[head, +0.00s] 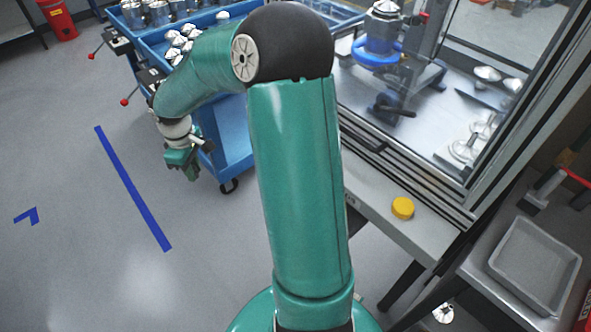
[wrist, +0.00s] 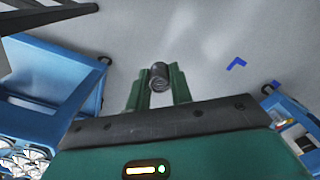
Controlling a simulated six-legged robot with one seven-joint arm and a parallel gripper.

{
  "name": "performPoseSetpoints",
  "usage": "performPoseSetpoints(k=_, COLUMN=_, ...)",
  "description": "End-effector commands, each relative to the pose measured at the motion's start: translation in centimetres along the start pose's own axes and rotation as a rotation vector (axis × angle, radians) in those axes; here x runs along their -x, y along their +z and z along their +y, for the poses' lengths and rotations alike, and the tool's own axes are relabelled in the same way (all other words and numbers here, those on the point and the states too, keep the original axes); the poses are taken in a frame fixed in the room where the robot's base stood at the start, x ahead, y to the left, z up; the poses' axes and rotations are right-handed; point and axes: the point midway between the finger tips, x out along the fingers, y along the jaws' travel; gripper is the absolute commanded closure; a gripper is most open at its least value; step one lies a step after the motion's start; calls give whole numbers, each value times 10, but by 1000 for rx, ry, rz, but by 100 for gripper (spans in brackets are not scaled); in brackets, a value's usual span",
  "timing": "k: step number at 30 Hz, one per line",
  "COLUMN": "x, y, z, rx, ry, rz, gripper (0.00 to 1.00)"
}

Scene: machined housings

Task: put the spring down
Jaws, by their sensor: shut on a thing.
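In the wrist view, a small dark grey coiled spring (wrist: 158,76) sits between the two green fingers of my gripper (wrist: 158,84). The gripper is shut on it, and the grey floor shows beyond. In the head view, my gripper (head: 183,168) hangs at the left, beside the blue cart and above the floor. The spring cannot be made out in the head view.
A blue cart (head: 228,135) with several metal parts on top stands next to my gripper. Open floor (head: 80,220) with blue tape lies to the left. A glass-fronted machine (head: 440,90) and a grey tray (head: 535,265) are at the right.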

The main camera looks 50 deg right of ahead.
Motion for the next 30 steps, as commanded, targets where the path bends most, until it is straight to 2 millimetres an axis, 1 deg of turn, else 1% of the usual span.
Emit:
performPoseSetpoints(k=1, x=3, y=22, z=9, rx=40, ry=2, rz=-1, gripper=100)
performPoseSetpoints(k=6, x=7, y=84, z=22, rx=217, ry=1, rz=-2, gripper=100)
performPoseSetpoints(k=8, x=8, y=106, z=25, rx=275, ry=1, rz=-2, gripper=100)
performPoseSetpoints(k=9, x=8, y=119, z=26, rx=317, ry=1, rz=-3, gripper=100)
performPoseSetpoints(k=13, x=6, y=163, z=28, rx=439, ry=0, rz=-3, gripper=100)
performPoseSetpoints(k=18, x=2, y=216, z=23, rx=590, ry=-1, rz=-3, gripper=100)
performPoseSetpoints(k=24, x=-6, y=273, z=9, rx=752, ry=-2, rz=-3, gripper=100)
performPoseSetpoints(k=27, x=-10, y=294, z=2, rx=819, ry=-1, rz=-3, gripper=100)
performPoseSetpoints(k=30, x=-14, y=307, z=-5, rx=869, ry=-1, rz=-1, gripper=100)
